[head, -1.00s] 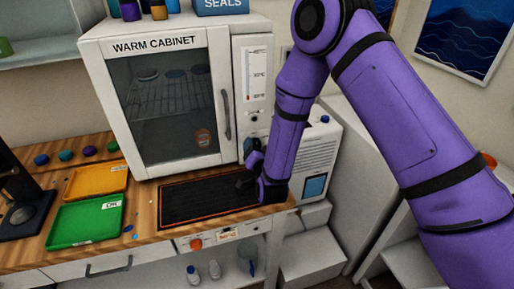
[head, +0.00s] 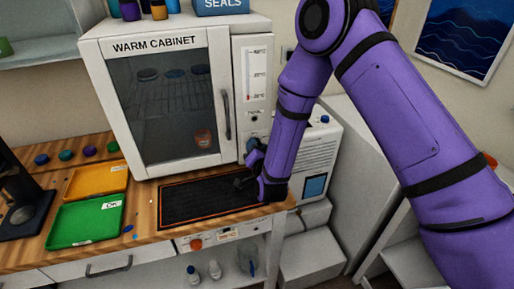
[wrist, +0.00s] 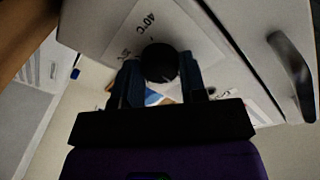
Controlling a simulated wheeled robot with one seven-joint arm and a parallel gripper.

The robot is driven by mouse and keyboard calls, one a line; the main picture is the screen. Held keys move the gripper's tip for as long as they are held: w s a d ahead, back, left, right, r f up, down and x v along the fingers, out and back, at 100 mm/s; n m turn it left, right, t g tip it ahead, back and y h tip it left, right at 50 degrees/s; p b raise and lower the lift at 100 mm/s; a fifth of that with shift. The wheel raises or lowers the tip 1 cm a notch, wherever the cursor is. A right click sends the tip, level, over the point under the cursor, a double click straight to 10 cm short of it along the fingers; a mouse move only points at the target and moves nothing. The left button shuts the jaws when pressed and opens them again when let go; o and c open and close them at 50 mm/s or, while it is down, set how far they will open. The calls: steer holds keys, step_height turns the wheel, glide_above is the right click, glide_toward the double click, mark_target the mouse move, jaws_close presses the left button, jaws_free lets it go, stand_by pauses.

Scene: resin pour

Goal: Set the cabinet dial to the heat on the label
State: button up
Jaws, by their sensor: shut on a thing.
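The white warm cabinet (head: 160,95) stands on the bench with its glass door closed. Its right panel carries a tall scale (head: 257,72) with a red mark; the numbers are too small to read surely. My gripper (head: 251,163) is at the lower part of this panel, and my arm covers part of it. In the wrist view the round black dial (wrist: 160,62) sits between the two fingers of my gripper (wrist: 160,80), which are shut on it. A paper scale behind it (wrist: 150,22) shows "40°C" and another mark to the left. I cannot read the dial's pointer clearly.
A black mat with an orange border (head: 205,200) lies before the cabinet. A green tray (head: 85,222) and an orange tray (head: 97,180) are at left. A grey machine (head: 315,160) stands at right. The cabinet's door handle (wrist: 294,72) is near the gripper.

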steer(key=m+g, duration=0.1)
steer(key=m, duration=1.1)
steer(key=shift+d, duration=0.15)
stand_by(0.4)
steer(key=o, duration=0.9)
steer(key=shift+y, duration=0.3)
steer(key=v, duration=1.1)
steer(key=shift+w, duration=0.1)
